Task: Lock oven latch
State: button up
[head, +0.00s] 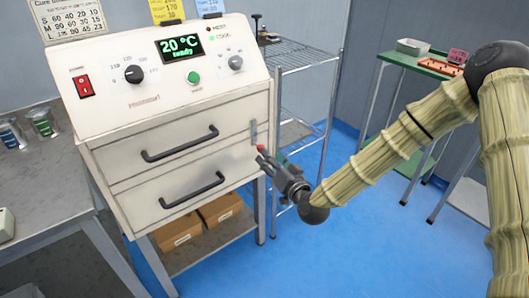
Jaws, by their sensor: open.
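The oven (165,110) is a cream cabinet with a sloped control panel and two drawer fronts with black bar handles. Both fronts look closed. A small grey latch plate (254,131) is at the right edge of the upper front. A small red tip (260,148) shows just below it, right at my gripper; I cannot tell whether it belongs to the latch. My gripper (264,160) is open at the oven's right front edge, just below the plate. It holds nothing that I can see. Whether it touches the latch is unclear.
The oven display (180,46) reads 20 °C ready. Cardboard boxes (200,221) sit on the shelf below. A wire rack (300,62) stands close behind my gripper. A green-topped table (425,62) with trays is at the back right. A grey bench (40,185) is at left. Blue floor is open in front.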

jog(key=shift+v, duration=2.65)
jog(key=s+d+f+g+h, duration=0.2)
jog(key=s+d+f+g, duration=0.15)
jog(key=s+f, duration=0.6)
jog(key=s+d+f+g+h, duration=0.2)
jog(key=s+f+g, duration=0.3)
jog(key=s+f, duration=0.5)
jog(key=s+d+f+g+h, duration=0.2)
jog(key=s+d+f+g, duration=0.15)
jog(key=s+f, duration=0.65)
jog(key=s+d+f+g+h, duration=0.2)
jog(key=s+d+f+g, duration=0.2)
jog(key=s+d, duration=0.6)
notch_tip(320, 180, up, 16)
jog(key=s+a+p, duration=0.1)
jog(key=a+p, duration=0.1)
jog(key=p, duration=1.4)
jog(key=shift+s+n+h, duration=0.3)
jog(key=shift+s, duration=0.1)
jog(key=shift+a+r, duration=0.1)
jog(key=shift+r, duration=0.05)
jog(key=shift+c, duration=1.3)
